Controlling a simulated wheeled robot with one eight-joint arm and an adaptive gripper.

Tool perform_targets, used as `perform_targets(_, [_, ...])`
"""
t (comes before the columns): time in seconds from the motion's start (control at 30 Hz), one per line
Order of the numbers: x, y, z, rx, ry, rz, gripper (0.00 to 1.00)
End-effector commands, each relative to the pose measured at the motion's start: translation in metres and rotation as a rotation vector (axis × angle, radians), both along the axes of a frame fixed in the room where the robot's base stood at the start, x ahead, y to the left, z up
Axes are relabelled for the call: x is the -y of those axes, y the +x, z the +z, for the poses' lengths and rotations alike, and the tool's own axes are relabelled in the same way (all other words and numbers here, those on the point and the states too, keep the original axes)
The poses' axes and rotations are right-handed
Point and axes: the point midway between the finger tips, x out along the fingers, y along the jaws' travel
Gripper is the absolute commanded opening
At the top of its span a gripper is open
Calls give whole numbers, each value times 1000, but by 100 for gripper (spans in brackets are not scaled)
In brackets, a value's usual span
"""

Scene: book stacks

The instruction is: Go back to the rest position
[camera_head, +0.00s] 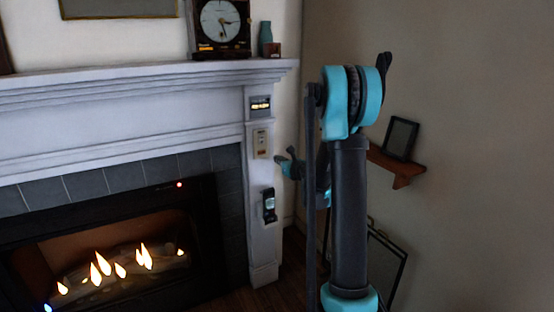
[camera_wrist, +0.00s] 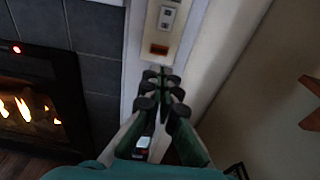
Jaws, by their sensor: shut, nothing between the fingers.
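My gripper (camera_wrist: 162,90) is shut with nothing between its fingers. In the wrist view its fingertips lie just below the light switch plate (camera_wrist: 165,28) on the white fireplace pillar; I cannot tell the gap to the pillar. In the head view the gripper (camera_head: 287,160) shows small beside the pillar, partly hidden behind my own arm. My arm stands upright in the right half of that view, its teal elbow high.
A lit fireplace (camera_head: 110,265) is at the left under a white mantel (camera_head: 130,85) with a clock (camera_head: 221,20) and a teal vase (camera_head: 266,38). A dark handset (camera_head: 269,205) hangs on the pillar. A wooden shelf (camera_head: 405,172) with a picture frame (camera_head: 401,138) juts from the right wall.

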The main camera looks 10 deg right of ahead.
Motion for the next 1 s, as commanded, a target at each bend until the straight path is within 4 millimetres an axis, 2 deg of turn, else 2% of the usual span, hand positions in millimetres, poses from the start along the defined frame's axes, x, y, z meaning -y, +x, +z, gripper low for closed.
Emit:
perform_targets(0.23, [-3,-3,1,2,-28,10,0])
perform_targets(0.37, [-19,-26,2,13,-202,76,0])
perform_targets(0.47, [-38,-61,-1,32,-450,179,0])
perform_targets(0.6, [-61,-120,-15,71,-843,366,0])
perform_targets(0.7, [-69,-165,-29,102,-1110,515,0])
perform_targets(0.83, [-72,-227,-52,149,-1436,732,0])
perform_targets(1.0, [-59,-309,-86,220,-1818,1060,0])
